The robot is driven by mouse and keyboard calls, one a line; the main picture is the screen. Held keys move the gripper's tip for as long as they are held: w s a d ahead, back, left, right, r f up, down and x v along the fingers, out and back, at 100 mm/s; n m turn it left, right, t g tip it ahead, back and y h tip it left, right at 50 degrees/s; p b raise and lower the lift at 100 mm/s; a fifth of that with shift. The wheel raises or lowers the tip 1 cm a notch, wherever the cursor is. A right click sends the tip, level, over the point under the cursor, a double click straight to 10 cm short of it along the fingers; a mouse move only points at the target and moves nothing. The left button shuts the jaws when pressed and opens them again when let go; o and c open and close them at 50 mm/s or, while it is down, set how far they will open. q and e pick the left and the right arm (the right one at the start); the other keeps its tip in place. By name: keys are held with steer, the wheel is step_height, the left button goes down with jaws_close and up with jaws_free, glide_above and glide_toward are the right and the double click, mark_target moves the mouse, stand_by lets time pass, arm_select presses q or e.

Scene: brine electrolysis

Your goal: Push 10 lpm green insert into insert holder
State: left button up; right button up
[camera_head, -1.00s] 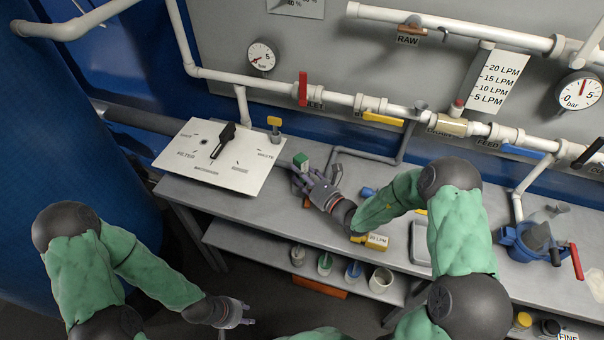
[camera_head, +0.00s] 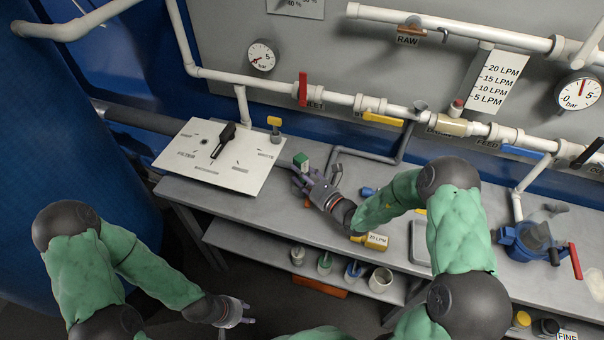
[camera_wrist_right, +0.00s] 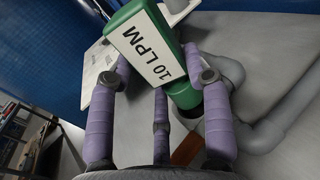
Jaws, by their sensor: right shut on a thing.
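The green 10 LPM insert (camera_wrist_right: 150,48) is in my right gripper (camera_wrist_right: 160,85), whose purple fingers are around it in the right wrist view. Its narrower green end (camera_wrist_right: 184,94) points at a dark round opening in the grey insert holder (camera_wrist_right: 216,72). I cannot tell how far the end is inside. In the head view the green insert (camera_head: 300,160) stands at the fingertips of my right gripper (camera_head: 302,180), just right of the white panel. My left gripper (camera_head: 243,312) hangs in front of the bench, away from the insert; its finger state is unclear.
The white panel with a black knob (camera_head: 222,140) lies left of the insert. A yellow 20 LPM insert (camera_head: 376,241) lies on the bench by my right forearm. Grey pipes (camera_head: 370,156) run behind. Several small containers (camera_head: 325,262) stand on the lower shelf.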

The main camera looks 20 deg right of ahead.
steer(key=shift+f+b, duration=0.4)
steer(key=shift+f, duration=0.5)
stand_by(0.9)
steer(key=shift+s+f, duration=0.1)
steer(key=shift+s, duration=0.05)
stand_by(0.4)
